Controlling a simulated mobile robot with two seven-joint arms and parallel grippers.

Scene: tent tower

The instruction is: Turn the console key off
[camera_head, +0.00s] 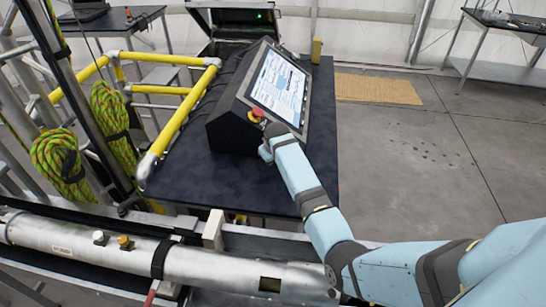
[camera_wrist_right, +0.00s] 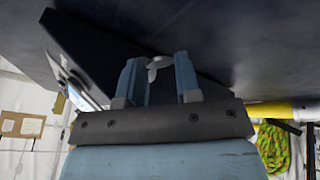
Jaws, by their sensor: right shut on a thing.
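The black console (camera_head: 230,132) stands on a dark table, with a lit touchscreen (camera_head: 278,88) and a red button (camera_head: 257,115) on its lower corner. My right arm reaches in from the lower right, and its gripper (camera_head: 264,149) is against the console's near side, just below the red button. In the right wrist view, the two blue fingers of my right gripper (camera_wrist_right: 157,82) are shut on a small light grey key (camera_wrist_right: 154,68) at the console's dark face. The key is hidden behind my gripper in the head view, and its exact angle is hard to tell. My left gripper is not in view.
The dark tabletop (camera_head: 230,183) is clear in front of the console. Yellow railings (camera_head: 180,122) and green ropes (camera_head: 60,163) stand at the left. A silver tube (camera_head: 140,257) runs along the front. An open case (camera_head: 235,20) is behind. Open floor (camera_head: 410,150) lies to the right.

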